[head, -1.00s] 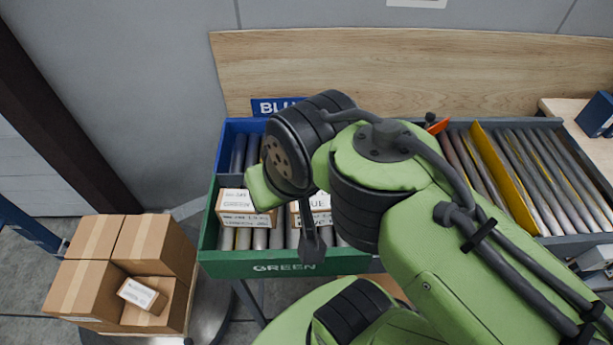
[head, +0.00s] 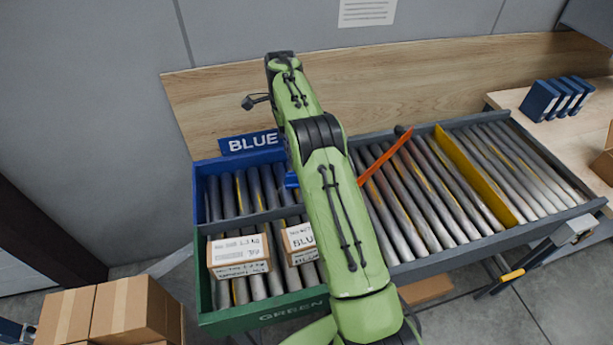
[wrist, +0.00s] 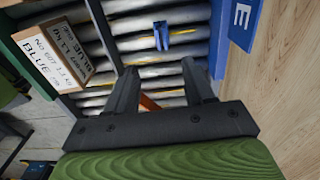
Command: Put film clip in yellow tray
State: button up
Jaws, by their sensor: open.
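My gripper (wrist: 158,68) is open and empty in the wrist view, with its fingers apart above the rollers. A small blue piece (wrist: 161,35) lies on the rollers ahead of the fingers, apart from them; I cannot tell whether it is the film clip. A bit of blue also shows beside my arm in the head view (head: 290,180). My fingertips are not discernible in the head view. I see no yellow tray; the only large yellow thing is an upright divider (head: 478,176) across the rollers.
Two labelled cartons stand in the green-walled bay, one at left (head: 239,256) and one beside my arm (head: 298,243). A blue-walled bay (head: 212,170) lies behind. An orange bar (head: 384,158) slants over the rollers. Blue binders (head: 540,98) stand at right. Stacked boxes (head: 125,310) are at lower left.

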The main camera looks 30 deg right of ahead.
jog(key=b, duration=0.2)
send_over(290, 175)
jog(key=f, duration=1)
jog(key=shift+w+f, duration=0.15)
jog(key=shift+w, duration=0.1)
jog(key=f, duration=0.4)
jog(key=f+p, duration=0.1)
jog(key=f, duration=0.1)
jog(key=shift+w+d, duration=0.1)
jog(key=shift+d, duration=0.15)
jog(key=shift+r, duration=0.1)
grip_shut()
notch_tip(290, 175, up, 10)
jog(key=shift+r, duration=0.1)
